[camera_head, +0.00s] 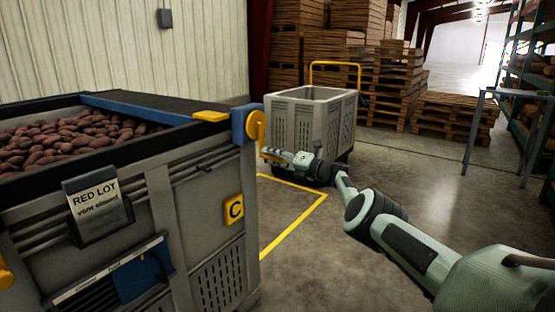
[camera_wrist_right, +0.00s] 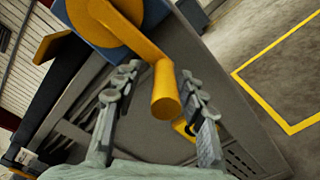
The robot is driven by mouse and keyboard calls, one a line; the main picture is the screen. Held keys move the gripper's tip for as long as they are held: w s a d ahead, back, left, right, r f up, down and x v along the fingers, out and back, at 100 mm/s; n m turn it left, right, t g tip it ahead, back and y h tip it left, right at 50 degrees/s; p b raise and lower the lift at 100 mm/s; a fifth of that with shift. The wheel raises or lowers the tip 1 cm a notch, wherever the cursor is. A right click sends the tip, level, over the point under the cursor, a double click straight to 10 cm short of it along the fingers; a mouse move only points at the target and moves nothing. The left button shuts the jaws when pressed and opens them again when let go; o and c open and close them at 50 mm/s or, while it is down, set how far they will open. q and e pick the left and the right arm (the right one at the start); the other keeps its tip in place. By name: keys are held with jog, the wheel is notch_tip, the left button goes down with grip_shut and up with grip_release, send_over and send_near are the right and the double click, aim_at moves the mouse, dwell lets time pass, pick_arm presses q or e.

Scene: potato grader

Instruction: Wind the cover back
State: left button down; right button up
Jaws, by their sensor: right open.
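A dark cover (camera_head: 160,107) lies over the right part of a large grey bin (camera_head: 190,170) in the head view. A blue bar (camera_head: 120,107) crosses the bin at the cover's left edge. At the bin's corner a yellow crank wheel (camera_head: 256,125) sits on a blue housing (camera_head: 239,126). Its yellow crank handle (camera_wrist_right: 166,92) shows large in the right wrist view. My right gripper (camera_head: 275,155) is at the handle in the head view. In the wrist view its two fingers (camera_wrist_right: 158,95) are spread, one on each side of the handle. My left gripper is not visible.
The bin holds many red potatoes (camera_head: 75,140) and carries a "RED LOT" tag (camera_head: 95,199). A grey cart (camera_head: 312,115) with a yellow push bar stands behind my right gripper. Yellow floor lines (camera_head: 296,222) run beside the bin.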

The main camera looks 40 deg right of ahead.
jog(key=shift+s+d+f, duration=0.1)
jog(key=shift+s+d, duration=0.1)
jog(key=shift+s, duration=0.15)
jog(key=v, duration=1.1)
jog(key=shift+s+a, duration=0.1)
